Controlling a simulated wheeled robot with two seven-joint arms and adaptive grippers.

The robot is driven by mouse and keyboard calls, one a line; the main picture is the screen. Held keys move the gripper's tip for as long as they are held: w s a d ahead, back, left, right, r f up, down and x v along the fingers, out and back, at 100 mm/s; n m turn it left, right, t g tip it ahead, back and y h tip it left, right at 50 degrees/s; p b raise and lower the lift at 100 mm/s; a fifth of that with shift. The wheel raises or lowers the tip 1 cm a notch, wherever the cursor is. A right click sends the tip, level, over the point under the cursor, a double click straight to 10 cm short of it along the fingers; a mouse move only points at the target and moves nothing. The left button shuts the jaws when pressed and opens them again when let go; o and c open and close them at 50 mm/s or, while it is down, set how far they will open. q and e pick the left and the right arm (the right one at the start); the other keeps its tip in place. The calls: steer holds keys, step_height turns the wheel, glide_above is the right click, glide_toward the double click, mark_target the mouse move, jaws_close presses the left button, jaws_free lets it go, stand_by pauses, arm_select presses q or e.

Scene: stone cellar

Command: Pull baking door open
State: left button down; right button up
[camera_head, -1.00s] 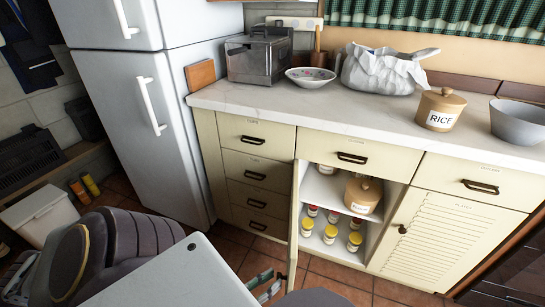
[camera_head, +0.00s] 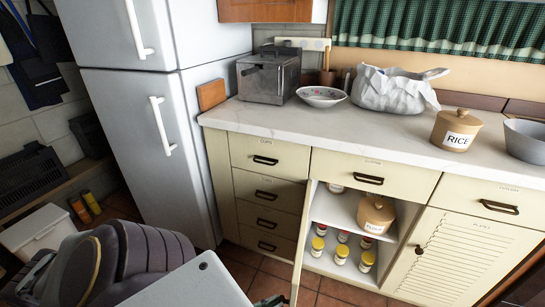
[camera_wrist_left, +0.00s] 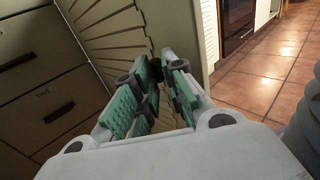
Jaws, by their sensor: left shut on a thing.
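The cream baking door (camera_head: 303,240) stands swung out from the middle cabinet and shows nearly edge-on in the head view. Its slatted face (camera_wrist_left: 125,32) shows in the left wrist view. My left gripper (camera_wrist_left: 165,75), with green finger pads, is at the door's edge and shut on its dark knob, which is mostly hidden between the fingers. In the head view only a bit of this gripper (camera_head: 270,301) shows at the bottom edge. Inside the cabinet are a wooden canister (camera_head: 376,214) and several yellow- and red-topped jars (camera_head: 341,254). My right gripper is out of view.
A drawer stack (camera_head: 266,205) stands left of the opening, beside the white fridge (camera_head: 150,130). A closed slatted door (camera_head: 455,262) is to the right. The counter (camera_head: 300,125) holds a toaster, bowls and a rice canister. Tiled floor (camera_wrist_left: 270,75) is clear in the wrist view.

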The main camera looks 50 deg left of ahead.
arm_select(q)
steer(key=shift+w+a+r+y, duration=0.15)
steer(key=shift+w+a+y, duration=0.15)
steer(key=shift+w+a, duration=0.75)
steer(key=c, duration=1.7)
jaws_free()
steer(key=shift+c, duration=0.2)
steer(key=o, duration=0.7)
steer(key=shift+w+a, duration=0.1)
steer(key=shift+w, duration=0.1)
steer(key=shift+c, duration=0.2)
steer(key=shift+s, duration=0.15)
steer(key=shift+c, duration=0.4)
steer(key=shift+s, duration=0.15)
steer(key=s+a, duration=0.1)
steer(key=s, duration=1.1)
steer(key=shift+a+f, duration=0.1)
steer(key=shift+f, duration=0.1)
